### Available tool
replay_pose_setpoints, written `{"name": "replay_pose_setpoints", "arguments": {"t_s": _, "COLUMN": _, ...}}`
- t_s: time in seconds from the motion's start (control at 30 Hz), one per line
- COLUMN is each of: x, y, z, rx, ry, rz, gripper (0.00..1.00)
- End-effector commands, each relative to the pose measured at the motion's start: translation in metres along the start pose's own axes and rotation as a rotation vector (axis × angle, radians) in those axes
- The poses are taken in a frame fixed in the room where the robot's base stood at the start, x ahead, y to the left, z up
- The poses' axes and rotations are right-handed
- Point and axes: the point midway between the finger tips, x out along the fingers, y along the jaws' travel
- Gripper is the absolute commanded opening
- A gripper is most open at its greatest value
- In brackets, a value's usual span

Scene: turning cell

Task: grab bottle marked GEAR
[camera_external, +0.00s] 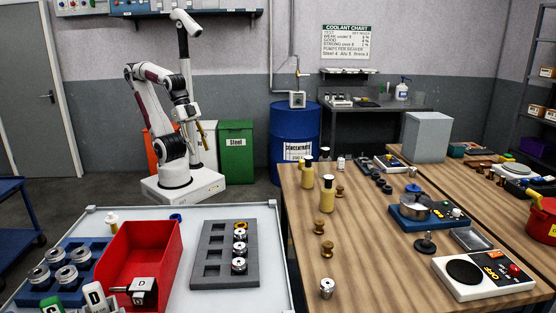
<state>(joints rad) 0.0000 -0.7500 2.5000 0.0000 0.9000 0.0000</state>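Several small yellow bottles with black caps stand on the wooden table. One bottle (327,196) is nearest, another bottle (307,176) is just behind it to the left, and a further bottle (324,156) is at the table's far left corner. Their labels are too small to read, so I cannot tell which is marked GEAR. My gripper (198,136) hangs beside my arm at the back left, well away from the bottles. It is too small and dark to tell whether it is open or shut.
Brown knob-like parts (319,226) stand near the bottles. A pan on a blue device (428,215) and a white device (484,276) are to the right. A red bin (140,262) and grey slotted tray (224,268) lie on the front left table. A blue drum (296,133) stands behind.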

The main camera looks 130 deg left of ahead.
Motion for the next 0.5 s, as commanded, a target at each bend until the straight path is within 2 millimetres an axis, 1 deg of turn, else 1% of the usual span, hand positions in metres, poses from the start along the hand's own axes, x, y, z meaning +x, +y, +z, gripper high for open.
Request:
{"name": "replay_pose_setpoints", "arguments": {"t_s": 0.03, "x": 0.0000, "y": 0.0000, "z": 0.0000, "rx": 0.000, "ry": 0.000, "rz": 0.000, "gripper": 0.40}}
{"name": "replay_pose_setpoints", "arguments": {"t_s": 0.07, "x": 0.0000, "y": 0.0000, "z": 0.0000, "rx": 0.000, "ry": 0.000, "rz": 0.000, "gripper": 0.48}}
{"name": "replay_pose_setpoints", "arguments": {"t_s": 0.1, "x": 0.0000, "y": 0.0000, "z": 0.0000, "rx": 0.000, "ry": 0.000, "rz": 0.000, "gripper": 0.58}}
{"name": "replay_pose_setpoints", "arguments": {"t_s": 0.5, "x": 0.0005, "y": -0.0005, "z": -0.0013, "rx": -0.002, "ry": 0.002, "rz": -0.001, "gripper": 0.59}}
